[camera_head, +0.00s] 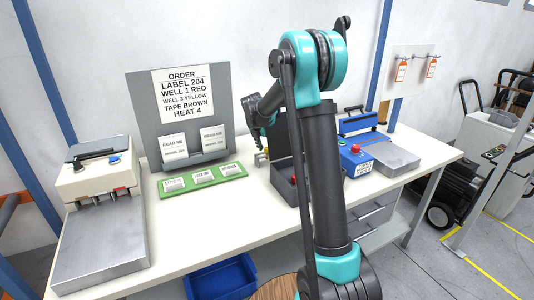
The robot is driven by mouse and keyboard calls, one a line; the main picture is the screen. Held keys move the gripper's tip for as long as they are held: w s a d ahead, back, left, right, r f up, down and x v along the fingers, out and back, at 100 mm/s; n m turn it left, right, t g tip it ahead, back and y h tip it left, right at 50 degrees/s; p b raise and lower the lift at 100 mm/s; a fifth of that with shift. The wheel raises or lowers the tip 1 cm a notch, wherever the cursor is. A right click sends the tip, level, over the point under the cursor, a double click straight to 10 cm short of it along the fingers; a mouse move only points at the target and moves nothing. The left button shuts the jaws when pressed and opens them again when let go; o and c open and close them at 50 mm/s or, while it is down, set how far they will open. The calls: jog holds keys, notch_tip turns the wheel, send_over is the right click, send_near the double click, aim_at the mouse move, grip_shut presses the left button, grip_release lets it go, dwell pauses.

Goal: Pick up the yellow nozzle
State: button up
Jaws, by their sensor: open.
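My arm rises in front of the workbench and bends over at a teal elbow. My gripper (259,143) hangs dark and small left of the arm, pointing down over the bench, its jaws open.
A grey order board (137,108) stands behind the green board (176,191) with white labelled blocks. A beige press (98,176) stands at left, a dark box (284,184) beside my arm, a blue device (355,161) at right. The bench front (190,228) is clear.

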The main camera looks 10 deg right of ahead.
grip_shut()
dwell(0.3)
